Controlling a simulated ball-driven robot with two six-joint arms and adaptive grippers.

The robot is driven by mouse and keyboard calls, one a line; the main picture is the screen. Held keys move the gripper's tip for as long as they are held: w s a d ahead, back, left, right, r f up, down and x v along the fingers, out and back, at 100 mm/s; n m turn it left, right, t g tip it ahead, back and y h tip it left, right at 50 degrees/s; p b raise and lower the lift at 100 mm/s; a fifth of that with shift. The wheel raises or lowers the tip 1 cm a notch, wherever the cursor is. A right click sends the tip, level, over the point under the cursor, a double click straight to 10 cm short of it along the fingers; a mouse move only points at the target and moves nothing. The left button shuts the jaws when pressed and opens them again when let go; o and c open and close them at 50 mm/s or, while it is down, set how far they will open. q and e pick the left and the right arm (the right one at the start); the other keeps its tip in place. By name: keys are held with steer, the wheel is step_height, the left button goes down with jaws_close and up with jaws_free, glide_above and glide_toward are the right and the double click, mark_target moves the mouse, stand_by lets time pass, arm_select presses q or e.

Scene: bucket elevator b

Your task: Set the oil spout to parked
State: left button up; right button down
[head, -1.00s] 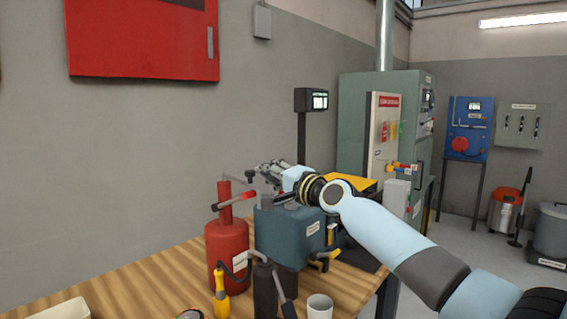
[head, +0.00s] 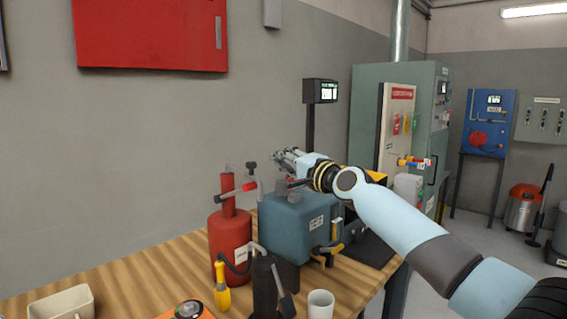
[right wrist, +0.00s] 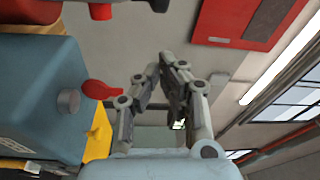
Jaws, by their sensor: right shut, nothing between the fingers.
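I cannot tell for sure which part is the oil spout. My right gripper (head: 281,156) reaches over and behind the box, shut and empty. In the right wrist view its fingers (right wrist: 161,72) point up, clear of the box (right wrist: 40,95). A red paddle-shaped part (right wrist: 98,90) is left of the fingers. My left gripper is out of view.
A beige tray (head: 62,306) is at left. The wooden bench (head: 165,275) is mostly clear left of the can. A green cabinet stands behind.

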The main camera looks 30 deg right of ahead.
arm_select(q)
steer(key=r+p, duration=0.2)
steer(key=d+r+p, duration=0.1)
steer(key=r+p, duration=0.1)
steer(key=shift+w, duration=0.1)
arm_select(e)
steer(key=s+a, duration=0.1)
steer(key=s, duration=0.8)
steer(key=shift+s+a+f, duration=0.25)
steer(key=shift+s+a, duration=0.1)
steer(key=shift+s, duration=0.05)
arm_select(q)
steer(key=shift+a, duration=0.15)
